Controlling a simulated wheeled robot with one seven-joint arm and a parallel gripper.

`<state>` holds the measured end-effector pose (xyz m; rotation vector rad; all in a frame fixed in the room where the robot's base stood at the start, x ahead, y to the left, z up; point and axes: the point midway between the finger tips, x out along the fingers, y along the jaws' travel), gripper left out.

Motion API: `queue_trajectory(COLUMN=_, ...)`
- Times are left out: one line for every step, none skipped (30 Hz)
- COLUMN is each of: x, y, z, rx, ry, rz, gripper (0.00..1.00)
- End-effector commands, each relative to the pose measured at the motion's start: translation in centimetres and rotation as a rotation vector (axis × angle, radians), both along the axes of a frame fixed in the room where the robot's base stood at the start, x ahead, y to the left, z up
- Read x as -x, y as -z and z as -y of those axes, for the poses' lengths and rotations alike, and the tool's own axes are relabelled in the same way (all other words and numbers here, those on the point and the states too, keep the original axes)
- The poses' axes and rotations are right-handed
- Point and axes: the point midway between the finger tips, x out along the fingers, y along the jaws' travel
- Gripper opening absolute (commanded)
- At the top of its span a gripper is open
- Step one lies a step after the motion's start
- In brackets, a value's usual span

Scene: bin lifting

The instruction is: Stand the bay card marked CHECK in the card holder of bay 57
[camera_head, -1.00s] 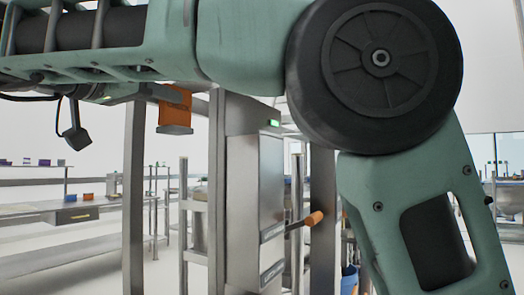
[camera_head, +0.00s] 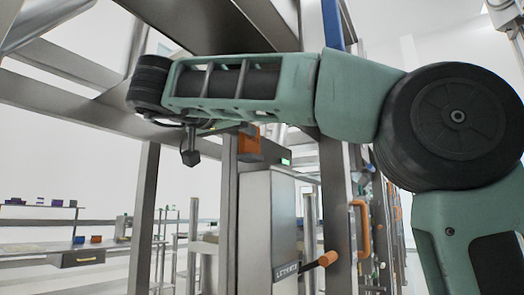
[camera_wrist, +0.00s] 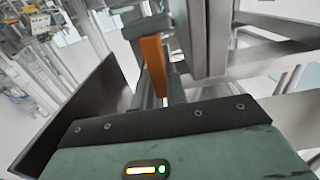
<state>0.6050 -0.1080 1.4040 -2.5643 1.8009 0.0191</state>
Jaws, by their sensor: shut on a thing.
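My gripper (camera_head: 250,140) is at the end of the raised arm, in front of the metal frame. It is shut on the bay card, which shows poorly at this angle. In the wrist view an orange piece with grey parts reaches out from my gripper (camera_wrist: 152,60); I cannot tell which parts are finger and which are card. No lettering on it can be read, so CHECK cannot be confirmed. I cannot make out the card holder or a number 57 in either view.
A grey metal cabinet (camera_head: 257,225) with a small green display and a dark label stands just beyond the gripper. An orange-tipped lever (camera_head: 320,262) sticks out beside it. Steel posts (camera_head: 143,210) and overhead beams are close. A workbench (camera_head: 75,257) stands at far left.

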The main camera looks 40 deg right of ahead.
Motion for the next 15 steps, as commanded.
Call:
queue_trajectory(x=-0.3, y=0.1, z=1.1, rx=0.000, ry=0.002, rz=0.000, gripper=0.00)
queue_trajectory(x=-0.6, y=0.1, z=1.6, rx=0.000, ry=0.002, rz=0.000, gripper=0.00)
queue_trajectory(x=-0.8, y=0.1, z=2.2, rx=0.000, ry=0.001, rz=0.000, gripper=0.00)
queue_trajectory(x=-0.9, y=0.1, z=2.7, rx=0.001, ry=0.001, rz=0.000, gripper=0.00)
queue_trajectory(x=-1.1, y=0.1, z=3.0, rx=0.001, ry=0.000, rz=0.000, gripper=0.00)
queue_trajectory(x=-1.2, y=0.0, z=3.3, rx=0.001, ry=0.000, rz=0.000, gripper=0.00)
queue_trajectory(x=-1.3, y=0.0, z=3.5, rx=0.001, ry=0.000, rz=0.000, gripper=0.00)
queue_trajectory(x=-1.4, y=0.0, z=3.7, rx=0.001, ry=-0.001, rz=0.000, gripper=0.00)
queue_trajectory(x=-1.5, y=0.0, z=3.9, rx=0.001, ry=-0.001, rz=0.000, gripper=0.00)
queue_trajectory(x=-1.5, y=0.0, z=4.2, rx=0.001, ry=0.000, rz=0.000, gripper=0.00)
queue_trajectory(x=-1.6, y=0.0, z=4.5, rx=0.001, ry=0.001, rz=0.000, gripper=0.00)
queue_trajectory(x=-1.8, y=0.0, z=5.0, rx=0.001, ry=0.001, rz=0.001, gripper=0.00)
queue_trajectory(x=-2.0, y=0.0, z=5.5, rx=0.000, ry=0.002, rz=0.001, gripper=0.00)
queue_trajectory(x=-2.1, y=0.1, z=6.0, rx=0.000, ry=0.002, rz=0.001, gripper=0.00)
queue_trajectory(x=-2.4, y=0.1, z=6.7, rx=0.000, ry=0.002, rz=0.001, gripper=0.00)
